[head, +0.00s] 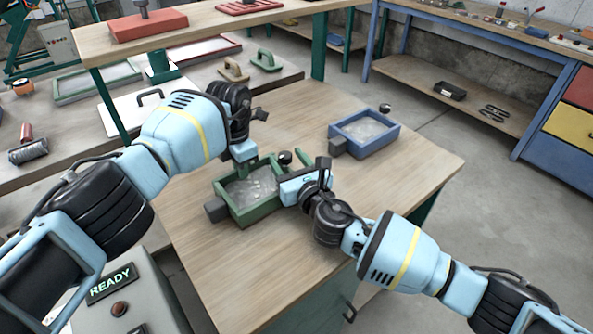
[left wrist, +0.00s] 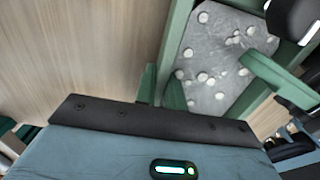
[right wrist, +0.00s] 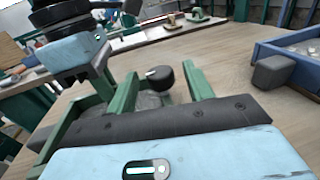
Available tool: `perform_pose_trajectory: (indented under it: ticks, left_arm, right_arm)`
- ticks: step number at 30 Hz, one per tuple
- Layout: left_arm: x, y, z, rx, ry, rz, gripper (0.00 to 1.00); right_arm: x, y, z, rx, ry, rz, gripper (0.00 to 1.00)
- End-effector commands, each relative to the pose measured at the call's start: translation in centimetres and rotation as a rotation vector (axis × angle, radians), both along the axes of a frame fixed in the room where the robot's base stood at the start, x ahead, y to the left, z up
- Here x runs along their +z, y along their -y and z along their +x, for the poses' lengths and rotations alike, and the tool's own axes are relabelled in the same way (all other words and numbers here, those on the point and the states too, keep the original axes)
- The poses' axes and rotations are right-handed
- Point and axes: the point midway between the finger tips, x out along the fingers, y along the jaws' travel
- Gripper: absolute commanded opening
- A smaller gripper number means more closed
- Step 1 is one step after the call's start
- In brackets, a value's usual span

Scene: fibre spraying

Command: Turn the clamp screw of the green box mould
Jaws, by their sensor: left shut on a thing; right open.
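The green box mould (head: 243,216) stands on the wooden table, filled with a grey mix with pale lumps. Its clamp screw has a round black knob (head: 285,157), which also shows in the right wrist view (right wrist: 160,76). My left gripper (head: 244,162) is shut on the mould's wall (left wrist: 178,40) at its far left side. My right gripper (right wrist: 163,92) is open, with one green finger on each side of the knob. Whether the fingers touch the knob I cannot tell. In the left wrist view the knob (left wrist: 292,17) is partly cut off.
A grey block (head: 215,208) sits at the green mould's left end. A raised shelf (head: 185,30) is behind on the left. The table's front is clear.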

Motion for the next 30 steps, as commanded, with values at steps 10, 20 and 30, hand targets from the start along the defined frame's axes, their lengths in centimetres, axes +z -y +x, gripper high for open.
perform_pose_trajectory:
  ticks: [10,20,30]
  left_arm:
    - [0.1,0.1,0.0,-0.001,0.002,-0.001,0.0]
    - [0.1,0.1,0.0,-0.001,0.002,-0.001,0.0]
    - [0.1,0.1,0.0,-0.001,0.003,-0.002,0.0]
  right_arm:
    - [-0.1,1.8,-4.1,0.0,-0.002,-0.001,0.52]
    - [-0.2,3.8,-9.0,0.0,-0.004,-0.002,0.52]
    - [-0.1,4.5,-10.9,-0.001,-0.001,-0.002,0.52]
